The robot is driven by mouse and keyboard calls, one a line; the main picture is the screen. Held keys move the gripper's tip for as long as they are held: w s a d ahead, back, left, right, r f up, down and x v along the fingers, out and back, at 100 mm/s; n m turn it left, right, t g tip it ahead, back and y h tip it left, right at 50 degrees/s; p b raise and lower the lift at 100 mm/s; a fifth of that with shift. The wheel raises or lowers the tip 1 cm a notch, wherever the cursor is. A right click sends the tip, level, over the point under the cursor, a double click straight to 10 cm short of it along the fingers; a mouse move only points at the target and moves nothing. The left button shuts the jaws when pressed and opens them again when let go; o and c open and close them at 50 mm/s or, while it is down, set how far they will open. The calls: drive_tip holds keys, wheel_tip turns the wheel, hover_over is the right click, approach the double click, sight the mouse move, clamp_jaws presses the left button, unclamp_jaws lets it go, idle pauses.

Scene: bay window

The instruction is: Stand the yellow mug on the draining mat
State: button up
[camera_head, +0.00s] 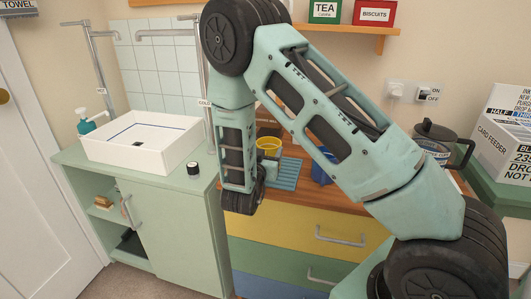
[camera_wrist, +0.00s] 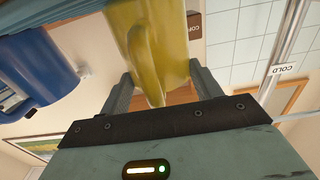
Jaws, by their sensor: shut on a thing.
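The yellow mug (camera_head: 268,143) shows at the back left of the ribbed blue draining mat (camera_head: 287,176) on the wooden worktop. My gripper (camera_head: 267,156) is shut on the mug. In the wrist view the mug (camera_wrist: 172,32) fills the space between the fingers (camera_wrist: 155,88), with its handle towards the palm. The mug looks upright in the head view. Its lower part is hidden by my gripper, so I cannot tell whether it touches the mat. The mat's edge (camera_wrist: 38,12) shows in the wrist view's top left corner.
A blue mug (camera_head: 321,172) is partly hidden behind my arm, right of the mat; it is also in the wrist view (camera_wrist: 35,75). A dark kettle (camera_head: 440,140) stands right.

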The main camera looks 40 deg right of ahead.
drive_tip(key=shift+f, duration=0.15)
drive_tip(key=o, duration=1.2)
